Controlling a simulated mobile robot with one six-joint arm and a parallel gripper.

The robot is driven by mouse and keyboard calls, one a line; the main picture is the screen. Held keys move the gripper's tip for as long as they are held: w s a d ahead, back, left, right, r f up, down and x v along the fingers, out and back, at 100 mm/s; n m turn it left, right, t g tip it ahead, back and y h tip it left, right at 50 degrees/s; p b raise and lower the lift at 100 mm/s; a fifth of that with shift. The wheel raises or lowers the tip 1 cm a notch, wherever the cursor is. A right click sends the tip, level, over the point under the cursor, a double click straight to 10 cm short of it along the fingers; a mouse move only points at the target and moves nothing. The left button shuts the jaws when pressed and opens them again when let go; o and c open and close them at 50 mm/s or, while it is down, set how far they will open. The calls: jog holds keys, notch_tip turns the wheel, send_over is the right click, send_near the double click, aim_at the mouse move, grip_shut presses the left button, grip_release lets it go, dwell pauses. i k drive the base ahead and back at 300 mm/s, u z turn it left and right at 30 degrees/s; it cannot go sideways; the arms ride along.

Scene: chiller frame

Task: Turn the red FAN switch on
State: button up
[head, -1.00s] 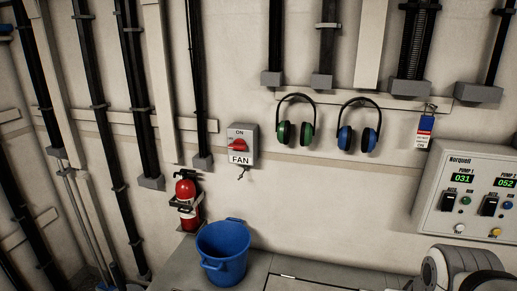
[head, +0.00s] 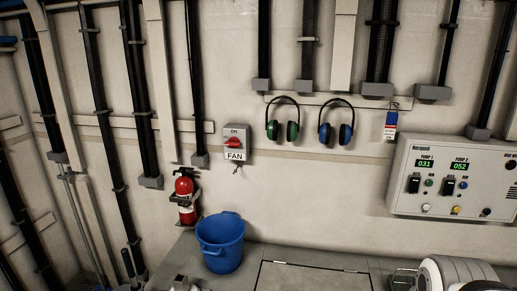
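The FAN switch is a grey wall box (head: 238,131) left of centre in the head view. Its red rotary handle (head: 233,143) lies roughly level, pointing sideways rather than up at the ON mark above it. A white FAN label (head: 235,155) sits below the handle. A small dark item hangs under the box, too small to make out. A white and grey link of my arm shows at the bottom right, well away from the switch. My gripper's fingers are not in view.
A red fire extinguisher (head: 186,195) and a blue bucket (head: 221,243) stand below the switch. Green (head: 283,120) and blue (head: 337,121) ear defenders hang to its right. A pump panel (head: 450,180) is at the far right.

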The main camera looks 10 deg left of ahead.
aim_at(234, 141)
jog(key=z, duration=1.05)
jog(key=k, duration=1.4)
jog(key=u, duration=1.4)
jog(key=i, duration=1.65)
jog(key=u, duration=0.1)
